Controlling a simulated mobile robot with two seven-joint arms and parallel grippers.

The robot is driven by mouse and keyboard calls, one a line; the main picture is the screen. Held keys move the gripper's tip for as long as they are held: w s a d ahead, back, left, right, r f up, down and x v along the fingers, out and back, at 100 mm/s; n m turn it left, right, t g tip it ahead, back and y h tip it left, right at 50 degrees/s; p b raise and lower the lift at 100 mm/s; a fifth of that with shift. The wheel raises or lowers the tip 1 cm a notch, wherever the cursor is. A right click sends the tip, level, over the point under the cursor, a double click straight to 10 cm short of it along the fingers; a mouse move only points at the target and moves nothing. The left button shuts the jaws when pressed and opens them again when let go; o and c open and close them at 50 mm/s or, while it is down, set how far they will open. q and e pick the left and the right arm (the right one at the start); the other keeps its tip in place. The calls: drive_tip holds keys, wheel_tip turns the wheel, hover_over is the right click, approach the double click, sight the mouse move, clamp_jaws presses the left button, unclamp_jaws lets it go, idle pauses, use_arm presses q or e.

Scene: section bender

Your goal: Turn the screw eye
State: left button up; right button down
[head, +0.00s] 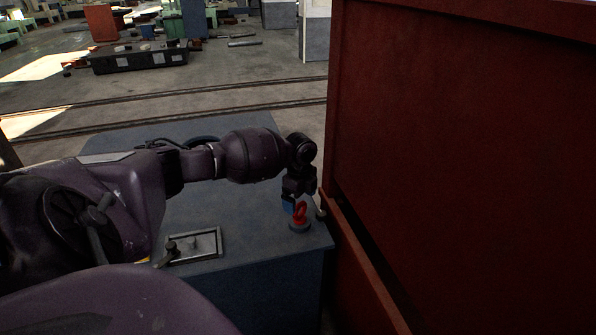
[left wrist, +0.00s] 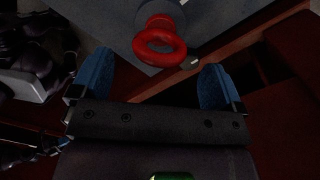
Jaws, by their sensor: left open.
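The screw eye is a red ring (head: 300,213) standing on a round grey base near the front right corner of the bench top. My left gripper (head: 289,203) is above and just beside the ring in the head view. In the left wrist view its two blue fingertips (left wrist: 153,70) are spread wide with nothing between them. I cannot tell whether a finger touches the ring. My right gripper is not in view.
The blue-grey bench (head: 240,230) carries a framed metal plate (head: 195,246) with a small knob, left of the screw eye. A tall dark red cabinet (head: 460,150) stands close on the right, beside the bench edge. Rails cross the floor behind.

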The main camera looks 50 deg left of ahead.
sight(300, 203)
use_arm(q)
wheel_tip(300, 203, up, 6)
drive_tip(key=shift+f+p, duration=0.2)
drive_tip(key=shift+p, duration=0.2)
